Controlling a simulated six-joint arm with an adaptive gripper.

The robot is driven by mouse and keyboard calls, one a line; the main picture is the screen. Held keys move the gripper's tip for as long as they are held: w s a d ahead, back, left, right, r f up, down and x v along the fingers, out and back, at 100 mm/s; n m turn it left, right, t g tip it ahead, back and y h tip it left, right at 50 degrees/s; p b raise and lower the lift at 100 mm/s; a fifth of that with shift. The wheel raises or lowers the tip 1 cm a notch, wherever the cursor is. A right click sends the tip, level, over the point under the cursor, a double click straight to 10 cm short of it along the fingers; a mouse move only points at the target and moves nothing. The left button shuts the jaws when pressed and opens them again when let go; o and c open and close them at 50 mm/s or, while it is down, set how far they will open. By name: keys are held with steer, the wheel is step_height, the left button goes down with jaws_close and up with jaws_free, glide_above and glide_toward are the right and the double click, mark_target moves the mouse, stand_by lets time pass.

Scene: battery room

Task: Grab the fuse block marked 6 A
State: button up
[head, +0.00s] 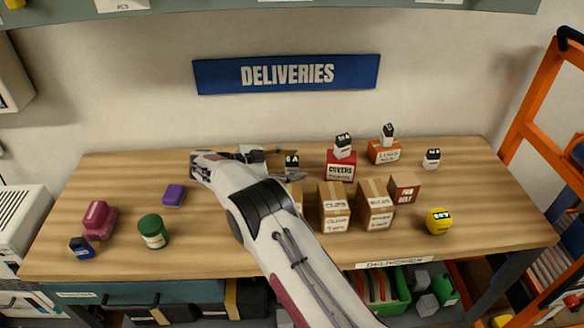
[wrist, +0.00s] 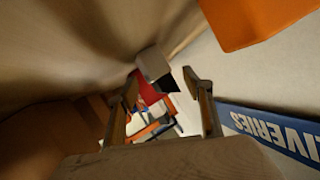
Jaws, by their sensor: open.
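The fuse block marked 6 A (head: 292,161), white with a black labelled top, stands at the back middle of the table, left of the red box. My gripper (head: 289,164) reaches in from the left at the block, with its fingers spread. In the wrist view, my gripper (wrist: 162,74) is open, and a pale and dark block (wrist: 152,64), apparently the same one, shows around its fingertips. I cannot tell whether a finger touches it. Its lower part is hidden in the head view.
Similar blocks stand on the red box (head: 341,170), on the orange box (head: 384,153) and at the right (head: 432,158). Cardboard boxes (head: 334,203) stand in front of the 6 A block. A purple block (head: 174,195) and a green tin (head: 153,232) are left of my arm.

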mark_target(293, 161)
jaws_close()
steer(key=shift+r, duration=0.15)
steer(key=shift+r, duration=4.85)
